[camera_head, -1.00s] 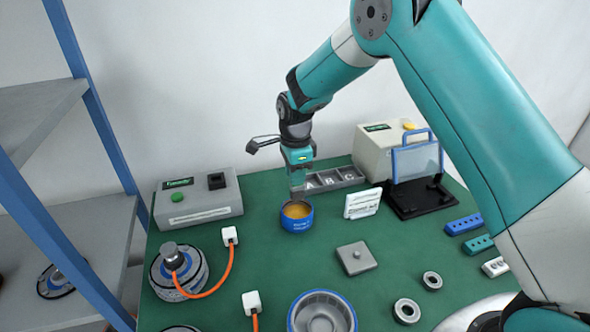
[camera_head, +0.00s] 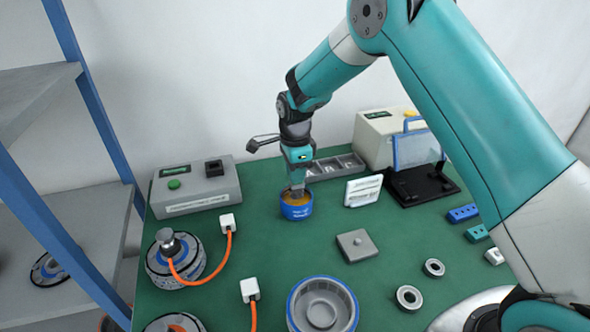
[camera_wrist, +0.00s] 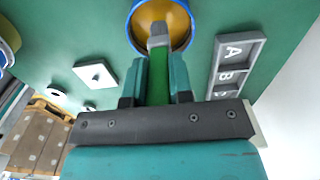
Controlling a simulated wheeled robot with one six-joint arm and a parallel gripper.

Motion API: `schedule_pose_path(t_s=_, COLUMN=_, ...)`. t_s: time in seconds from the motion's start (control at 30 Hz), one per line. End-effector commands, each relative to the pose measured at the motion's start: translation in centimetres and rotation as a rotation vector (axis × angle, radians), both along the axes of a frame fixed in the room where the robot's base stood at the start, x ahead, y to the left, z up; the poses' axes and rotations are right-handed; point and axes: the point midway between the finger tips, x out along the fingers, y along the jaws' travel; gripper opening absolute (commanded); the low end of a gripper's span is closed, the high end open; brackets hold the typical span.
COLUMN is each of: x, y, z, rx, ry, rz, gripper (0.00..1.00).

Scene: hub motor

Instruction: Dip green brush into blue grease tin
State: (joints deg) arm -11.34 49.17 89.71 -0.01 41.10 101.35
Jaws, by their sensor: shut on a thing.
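The blue grease tin (camera_head: 296,212) stands open on the green bench top, with amber grease inside. In the wrist view its blue rim (camera_wrist: 133,22) shows at the top. My gripper (camera_head: 298,184) is right above the tin, pointing down. In the wrist view the jaws (camera_wrist: 157,97) are shut on the green brush (camera_wrist: 158,84). The brush's grey end (camera_wrist: 158,34) overlaps the tin's opening, against the grease. I cannot tell how deep the tip is in the grease. In the head view the gripper mostly hides the brush.
A tray marked with letters (camera_head: 345,158) lies behind the tin and a white rack (camera_head: 363,190) stands to its right. A grey control box (camera_head: 194,188) is at left. A grey square plate (camera_head: 356,245) and a hub housing (camera_head: 323,307) lie in front.

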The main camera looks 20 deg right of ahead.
Motion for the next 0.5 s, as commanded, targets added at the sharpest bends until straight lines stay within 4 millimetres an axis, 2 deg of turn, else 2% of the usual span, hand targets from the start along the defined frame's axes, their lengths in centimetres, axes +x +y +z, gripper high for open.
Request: schedule_pose_path(t_s=0.5, x=0.0, y=0.0, z=-2.9, rx=0.0, ry=0.001, rz=0.0, gripper=0.02)
